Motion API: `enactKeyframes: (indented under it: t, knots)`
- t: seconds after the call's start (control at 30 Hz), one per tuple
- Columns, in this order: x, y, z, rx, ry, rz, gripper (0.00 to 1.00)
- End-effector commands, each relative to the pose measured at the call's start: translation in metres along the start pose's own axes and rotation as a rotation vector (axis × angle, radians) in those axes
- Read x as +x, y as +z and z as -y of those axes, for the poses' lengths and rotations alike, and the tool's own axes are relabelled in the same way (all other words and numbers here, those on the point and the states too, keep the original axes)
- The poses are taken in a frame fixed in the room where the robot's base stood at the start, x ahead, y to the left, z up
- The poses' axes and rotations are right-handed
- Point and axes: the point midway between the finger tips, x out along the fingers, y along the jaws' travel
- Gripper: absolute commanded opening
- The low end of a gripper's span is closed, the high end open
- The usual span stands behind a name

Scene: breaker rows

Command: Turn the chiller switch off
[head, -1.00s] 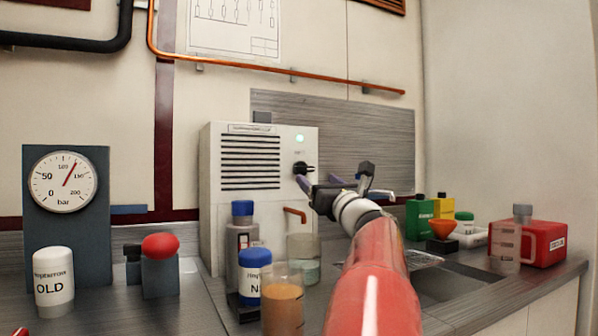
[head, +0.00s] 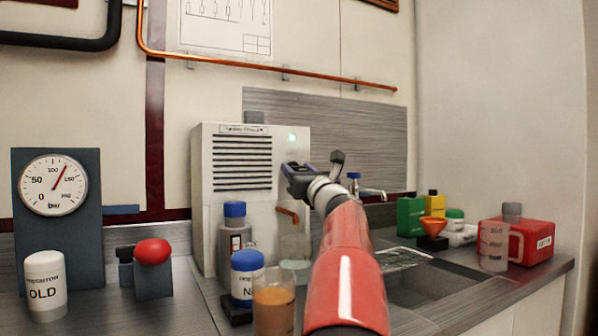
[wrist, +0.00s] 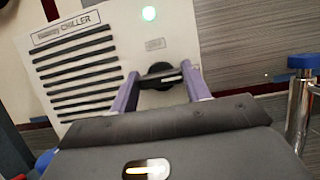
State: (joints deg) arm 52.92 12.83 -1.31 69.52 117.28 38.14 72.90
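The chiller (head: 205,200) is a white box with dark vent slots, standing against the back wall. It also shows in the wrist view (wrist: 85,25), with its name label. Its lamp (wrist: 149,13) glows green. Its switch is a black round knob (wrist: 160,72) below the lamp and a small unreadable tag. My gripper (wrist: 162,78) is open, with one purple finger on each side of the knob; whether they touch it I cannot tell. In the head view my gripper (head: 300,170) is in front of the chiller's right side and hides the knob.
A blue-capped bottle (head: 234,225), a white jar (head: 247,278) and a beaker of brown liquid (head: 274,308) stand before the chiller. A tap (head: 372,190) and sink (head: 425,285) are to the right. A gauge stand (head: 57,240) is at left.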

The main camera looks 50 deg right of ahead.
Motion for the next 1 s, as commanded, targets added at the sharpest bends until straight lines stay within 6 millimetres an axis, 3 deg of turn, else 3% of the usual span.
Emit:
enactKeyframes:
  t: [0.03, 0.17, 0.57, 1.0]
  knots:
    - [-0.0001, 0.0001, 0.0000, 0.000, 0.000, 0.000, 0.40]
    - [-0.0001, 0.0001, 0.0000, 0.000, 0.000, 0.000, 0.24]
    - [-0.0002, 0.0002, 0.0002, -0.077, 0.033, 0.001, 0.24]
    - [0.0003, 0.0015, 0.0017, -0.418, 0.173, 0.001, 0.24]
